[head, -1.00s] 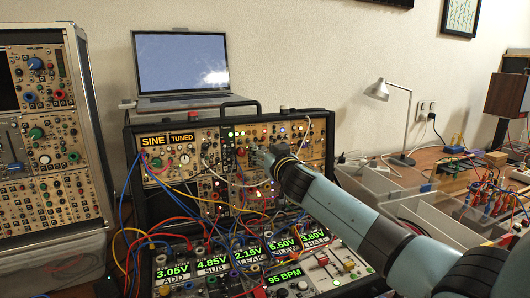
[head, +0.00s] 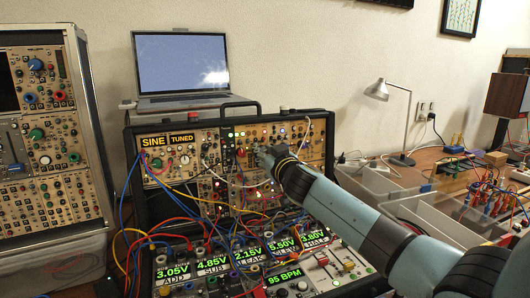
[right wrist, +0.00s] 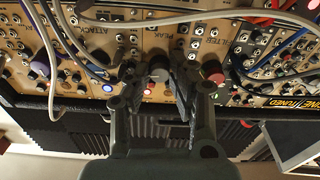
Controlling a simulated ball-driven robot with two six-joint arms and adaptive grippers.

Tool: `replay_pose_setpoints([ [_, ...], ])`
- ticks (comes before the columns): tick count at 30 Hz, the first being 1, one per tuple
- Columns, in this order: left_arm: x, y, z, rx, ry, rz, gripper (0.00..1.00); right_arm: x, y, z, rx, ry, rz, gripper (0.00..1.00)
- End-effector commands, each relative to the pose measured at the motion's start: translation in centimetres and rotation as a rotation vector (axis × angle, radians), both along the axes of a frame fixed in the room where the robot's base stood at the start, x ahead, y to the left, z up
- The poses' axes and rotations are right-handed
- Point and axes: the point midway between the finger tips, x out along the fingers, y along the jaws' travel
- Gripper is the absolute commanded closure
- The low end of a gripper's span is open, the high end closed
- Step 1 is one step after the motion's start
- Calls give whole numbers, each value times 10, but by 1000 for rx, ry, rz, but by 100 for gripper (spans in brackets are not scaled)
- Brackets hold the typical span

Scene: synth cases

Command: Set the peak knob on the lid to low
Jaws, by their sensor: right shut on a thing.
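The case stands open, its lid (head: 318,128) upright and filled with modules. In the head view the right gripper (head: 262,156) reaches the middle of the lid and hides the knob. Which way the knob points cannot be made out. My left gripper is not in view.
A red knob (right wrist: 213,71) sits close beside one finger. Several patch cables, such as a grey one (right wrist: 200,15), cross the lid near the gripper. A laptop (head: 182,68) stands behind the case. A lamp (head: 378,91) and trays are at right.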

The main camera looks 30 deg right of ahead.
Motion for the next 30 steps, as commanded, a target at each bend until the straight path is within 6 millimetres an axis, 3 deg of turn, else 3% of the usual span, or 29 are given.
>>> replay_pose_setpoints([
  [30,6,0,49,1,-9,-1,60,0,0,3,-909,219,100,100],
])
